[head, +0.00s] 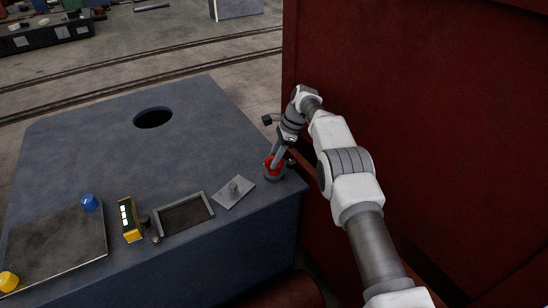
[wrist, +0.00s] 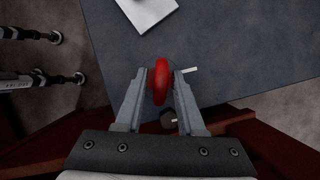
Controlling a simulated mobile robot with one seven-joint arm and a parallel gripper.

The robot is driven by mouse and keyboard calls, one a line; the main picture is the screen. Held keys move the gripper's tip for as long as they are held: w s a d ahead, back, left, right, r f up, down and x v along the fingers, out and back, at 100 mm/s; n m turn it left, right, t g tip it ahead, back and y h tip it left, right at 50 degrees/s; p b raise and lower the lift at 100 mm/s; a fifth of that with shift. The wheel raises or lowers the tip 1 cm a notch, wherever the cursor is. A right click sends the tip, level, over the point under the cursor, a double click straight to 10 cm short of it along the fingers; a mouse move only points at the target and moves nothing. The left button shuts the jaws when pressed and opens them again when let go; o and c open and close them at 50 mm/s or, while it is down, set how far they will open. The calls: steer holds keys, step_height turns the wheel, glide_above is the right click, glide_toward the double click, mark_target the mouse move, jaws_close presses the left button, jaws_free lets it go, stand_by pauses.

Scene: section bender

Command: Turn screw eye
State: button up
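The likely screw eye is a red ring (head: 273,165) on a dark round base at the right front corner of the blue-grey table. In the wrist view the red ring (wrist: 160,82) is seen nearly edge-on, between my two fingers. My gripper (wrist: 160,72) points down over it, with one finger on each side. A narrow gap seems to show between the ring and each finger, so I see no clear grip. In the head view my gripper (head: 278,152) partly covers the ring. The ring's lower part is hidden in the wrist view.
On the table (head: 210,112) are a light plate with a knob (head: 234,191), a grey frame (head: 184,213), a yellow-green control box (head: 129,220), and blue (head: 89,202) and yellow (head: 8,281) knobs. A dark red wall (head: 420,90) stands close on the right. The table's back middle is clear, apart from a round hole (head: 153,118).

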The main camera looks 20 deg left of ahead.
steer(key=shift+o, duration=0.6)
steer(key=shift+r+m+p, duration=0.2)
steer(key=shift+m+p, duration=0.1)
steer(key=shift+m, duration=0.1)
